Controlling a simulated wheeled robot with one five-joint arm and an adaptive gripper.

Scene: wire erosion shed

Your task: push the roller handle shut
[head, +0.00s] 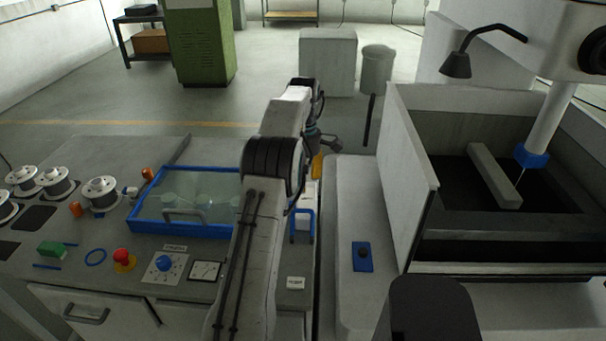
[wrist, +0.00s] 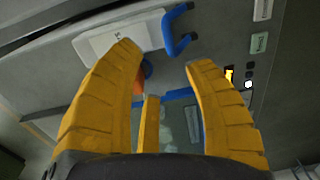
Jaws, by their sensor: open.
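A blue U-shaped handle (head: 302,226), which I take to be the roller handle, stands beside a white block at the right end of the grey bench. In the wrist view, the blue handle (wrist: 176,32) sticks out past a pale marked plate (wrist: 120,32), beyond the fingertips. My gripper (wrist: 164,58) has its yellow fingers spread with nothing clasped between them. In the head view, my arm hides most of the gripper; only a yellow finger (head: 318,166) shows, farther back than the handle. Contact with the handle cannot be told.
A blue-framed clear-lidded box (head: 152,222) lies left of my arm. Spools (head: 101,194), a red button (head: 122,256) and a blue knob (head: 165,263) are on the bench. The machine's white side panel (head: 405,165) rises at right. Open floor lies behind.

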